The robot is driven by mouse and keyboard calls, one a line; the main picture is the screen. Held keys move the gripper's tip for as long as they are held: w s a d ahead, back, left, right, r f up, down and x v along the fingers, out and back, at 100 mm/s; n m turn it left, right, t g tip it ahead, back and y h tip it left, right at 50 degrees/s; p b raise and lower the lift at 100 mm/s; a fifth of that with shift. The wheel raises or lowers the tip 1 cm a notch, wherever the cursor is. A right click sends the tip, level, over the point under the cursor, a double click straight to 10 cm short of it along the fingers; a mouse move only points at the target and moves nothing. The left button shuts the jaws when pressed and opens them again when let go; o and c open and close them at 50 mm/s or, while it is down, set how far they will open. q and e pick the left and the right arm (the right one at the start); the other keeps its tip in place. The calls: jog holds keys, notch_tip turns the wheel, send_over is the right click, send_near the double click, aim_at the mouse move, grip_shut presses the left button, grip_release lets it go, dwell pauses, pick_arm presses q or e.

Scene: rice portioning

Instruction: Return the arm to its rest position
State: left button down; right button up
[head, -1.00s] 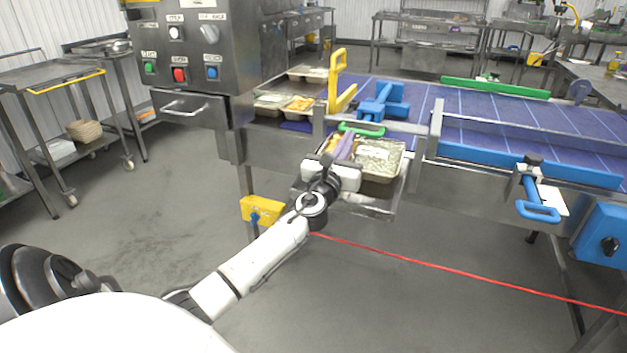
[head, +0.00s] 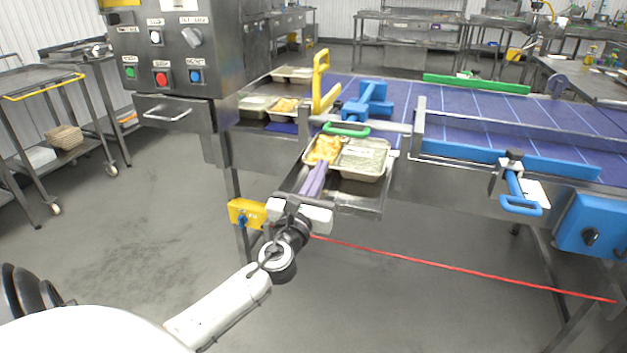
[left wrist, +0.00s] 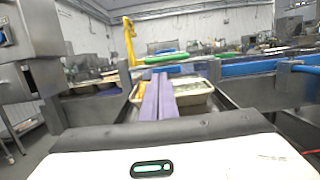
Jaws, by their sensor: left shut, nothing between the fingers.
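My left gripper (head: 316,170) has long purple fingers, closed together with nothing between them. In the head view it points away from me toward the conveyor, in front of the food trays. In the left wrist view the fingers (left wrist: 158,98) lie side by side in front of a tray, covering part of it. My left arm (head: 222,305) reaches in from the lower left. My right gripper is not in view.
A tray (head: 360,174) with pale food and yellow food sits on a metal shelf (head: 350,198) at the conveyor (head: 470,115). A control cabinet (head: 178,75) stands left. A red line (head: 460,268) crosses below right.

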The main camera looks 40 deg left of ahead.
pick_arm(q)
jog(key=shift+v, duration=1.4)
jog(key=s+d+f+n+g+h, duration=0.25)
jog(key=d+f+n, duration=0.2)
jog(key=f, duration=0.35)
jog(key=s+d+f+n+g+h, duration=0.1)
jog(key=s+d+f+n, duration=0.3)
jog(key=f+n, duration=0.3)
jog(key=s+d+f+n+g+h, duration=0.2)
jog(key=s+d+f+n, duration=0.15)
jog(key=f, duration=0.45)
jog(key=s+d+f+n+g+h, duration=0.2)
jog(key=s+d+f+n, duration=0.2)
jog(key=s+d+n, duration=0.3)
jog(key=s+d+f+n+g+h, duration=0.2)
jog(key=s+d+f+n+h, duration=0.1)
jog(key=s+d+f+n, duration=0.2)
jog(key=s+d+n, duration=0.2)
jog(key=d, duration=0.2)
jog(key=shift+f, duration=0.25)
